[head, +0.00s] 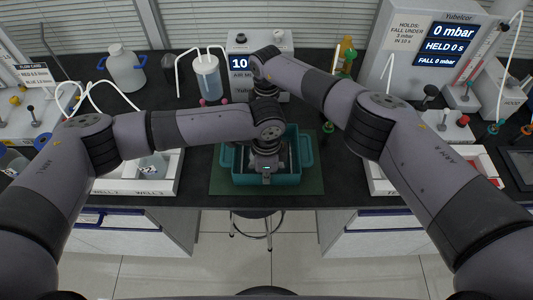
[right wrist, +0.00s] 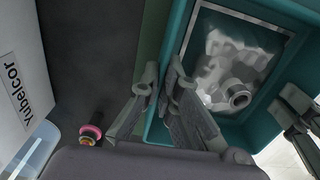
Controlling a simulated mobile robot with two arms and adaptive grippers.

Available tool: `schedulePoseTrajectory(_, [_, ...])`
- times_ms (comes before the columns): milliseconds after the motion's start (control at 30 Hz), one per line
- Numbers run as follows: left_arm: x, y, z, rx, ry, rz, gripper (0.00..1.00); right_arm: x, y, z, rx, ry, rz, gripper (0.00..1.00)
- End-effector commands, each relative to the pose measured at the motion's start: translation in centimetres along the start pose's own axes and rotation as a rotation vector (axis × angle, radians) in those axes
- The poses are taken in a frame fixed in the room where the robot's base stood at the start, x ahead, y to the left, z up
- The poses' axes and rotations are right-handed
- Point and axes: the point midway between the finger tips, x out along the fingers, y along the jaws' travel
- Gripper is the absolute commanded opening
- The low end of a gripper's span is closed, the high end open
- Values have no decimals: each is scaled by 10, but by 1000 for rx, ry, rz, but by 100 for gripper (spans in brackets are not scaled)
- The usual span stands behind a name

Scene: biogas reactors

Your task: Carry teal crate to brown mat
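The teal crate (head: 226,160) stands on a dark green mat (head: 312,184) at the middle of the counter's front edge. In the right wrist view the crate (right wrist: 177,26) holds a grey foil bag with a round cap. My left gripper (head: 265,173) is at the crate's near wall; it also shows in the right wrist view (right wrist: 292,108), but its grip is unclear. My right gripper (right wrist: 163,70) has one finger on each side of the opposite wall, closed close against it. It is hidden behind the left wrist in the head view. I see no brown mat.
White trays flank the crate, one at left (head: 165,186) and one at right (head: 380,182). A clear jar (head: 207,80) and a display box (head: 240,45) stand behind. A stool (head: 257,224) is under the counter. Little counter is free beside the mat.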

Motion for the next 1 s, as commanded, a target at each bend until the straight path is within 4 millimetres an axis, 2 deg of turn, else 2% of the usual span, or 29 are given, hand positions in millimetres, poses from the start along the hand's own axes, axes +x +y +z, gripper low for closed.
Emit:
schedulePoseTrajectory(467, [-4, 0, 0, 0, 1, 0, 0, -4, 1, 0, 0, 0, 3, 0])
schedulePoseTrajectory(1000, [-48, 0, 0, 0, 0, 1, 0, -49, 1, 0, 0, 0, 2, 0])
